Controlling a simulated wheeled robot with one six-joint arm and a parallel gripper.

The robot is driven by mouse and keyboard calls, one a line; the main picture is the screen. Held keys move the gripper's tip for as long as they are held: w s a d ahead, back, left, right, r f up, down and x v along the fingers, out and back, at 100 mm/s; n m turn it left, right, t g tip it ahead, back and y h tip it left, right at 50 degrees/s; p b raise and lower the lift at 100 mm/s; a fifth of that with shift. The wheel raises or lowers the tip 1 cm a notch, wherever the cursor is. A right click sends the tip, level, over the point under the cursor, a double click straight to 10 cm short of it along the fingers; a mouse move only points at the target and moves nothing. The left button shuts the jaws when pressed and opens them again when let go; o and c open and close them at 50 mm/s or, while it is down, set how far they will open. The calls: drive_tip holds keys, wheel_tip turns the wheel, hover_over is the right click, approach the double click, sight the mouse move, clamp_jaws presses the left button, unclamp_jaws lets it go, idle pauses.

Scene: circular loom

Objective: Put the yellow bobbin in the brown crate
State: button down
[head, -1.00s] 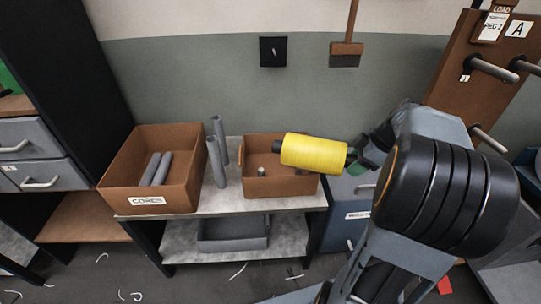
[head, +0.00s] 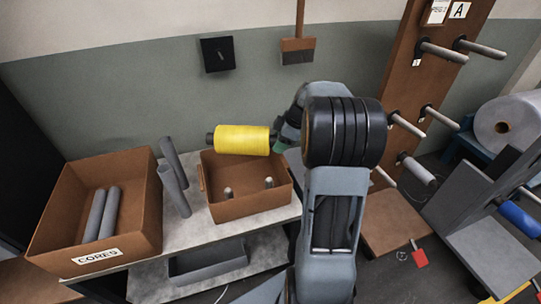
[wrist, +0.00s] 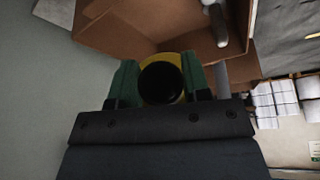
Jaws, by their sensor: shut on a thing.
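The yellow bobbin (head: 242,139) lies sideways in my gripper (head: 279,146), with a dark core end sticking out at its left. The green fingers are shut on its right end. In the wrist view the bobbin's dark round end (wrist: 161,83) sits between the green fingers, with a little yellow around it. The bobbin appears above the back part of the smaller brown crate (head: 253,207), clear of its floor. Two short, pale-topped pieces stand inside this crate. Part of a brown crate (wrist: 115,35) also shows at the top of the wrist view.
A larger brown crate labelled CORES (head: 135,245) holds grey tubes at the left. Two grey tubes (head: 174,190) stand tilted between the crates on the grey bench (head: 190,232). A brown peg board (head: 400,90) stands at the right.

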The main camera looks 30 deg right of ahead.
drive_tip(key=w+a+f, duration=0.1)
drive_tip(key=w+f, duration=0.2)
drive_tip(key=f, duration=0.4)
drive_tip(key=shift+w+f+b, duration=0.4)
drive_tip(key=shift+f+b, duration=0.65)
drive_tip(key=shift+b, duration=0.15)
drive_tip(key=c, duration=0.6)
unclamp_jaws()
